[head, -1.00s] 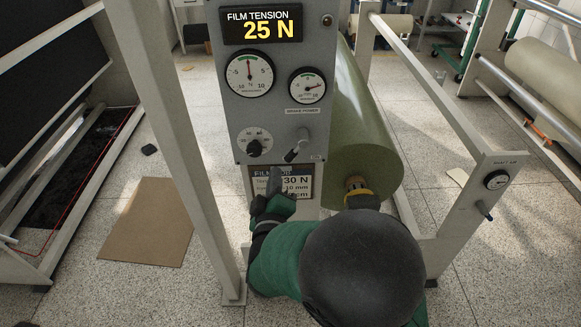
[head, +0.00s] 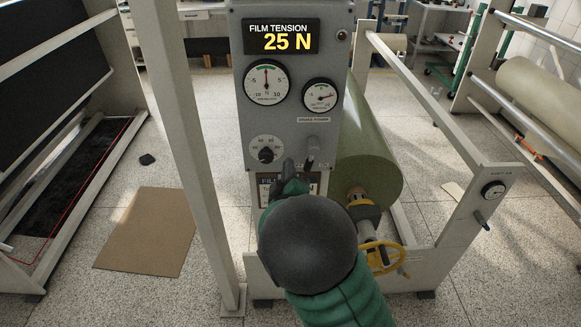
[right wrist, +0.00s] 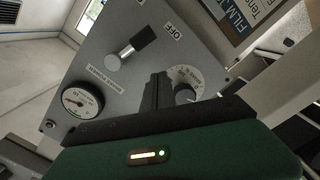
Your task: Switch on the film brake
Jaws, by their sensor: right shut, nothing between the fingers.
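The brake power lever (head: 312,147) sits low on the right of the grey control panel (head: 292,115). Its dark handle hangs roughly downward. The right wrist view shows the lever (right wrist: 130,48) upside down, its handle pointing towards the OFF label (right wrist: 176,32). My right gripper (head: 289,168) is shut and empty at the panel's lower edge, just left of and below the handle. In the right wrist view its closed fingers (right wrist: 157,95) stand between the lever and the round dial, apart from the lever in the picture. My left gripper is out of view.
The tension display (head: 282,37) reads 25 N. Two gauges (head: 266,83) and a rotary dial (head: 266,150) are near the lever. A green film roll (head: 368,155) is right of the panel, with a yellow handwheel (head: 383,257) below. A frame post (head: 190,140) stands left.

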